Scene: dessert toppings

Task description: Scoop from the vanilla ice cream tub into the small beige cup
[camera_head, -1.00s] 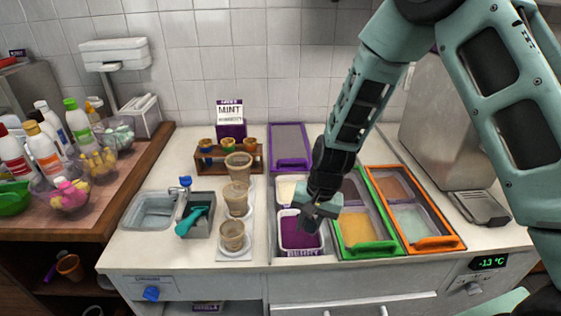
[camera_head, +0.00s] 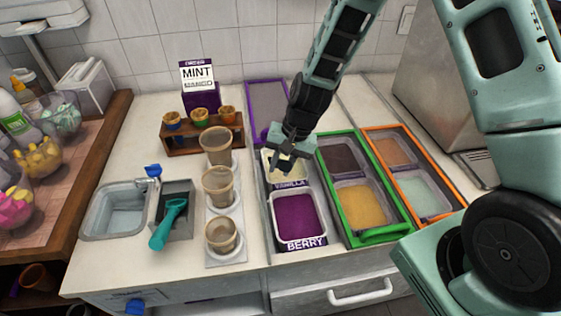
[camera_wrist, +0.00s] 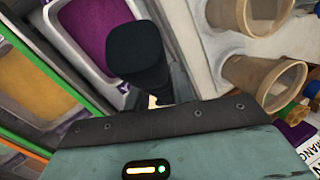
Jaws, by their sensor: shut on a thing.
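The vanilla tub (camera_head: 291,185), with pale yellow ice cream, lies behind the purple berry tub (camera_head: 299,219). My gripper (camera_head: 287,163) is over the vanilla tub and hides part of it. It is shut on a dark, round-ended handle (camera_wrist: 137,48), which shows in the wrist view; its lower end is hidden. The small beige cup (camera_head: 222,236) stands empty at the front of a row of three, left of the berry tub.
A teal scoop (camera_head: 169,222) rests in a grey tray (camera_head: 187,188) beside the sink (camera_head: 120,211). Green-framed (camera_head: 376,236) and orange-framed tubs lie right of my gripper. A wooden rack (camera_head: 203,136) with several small cones stands behind the cups.

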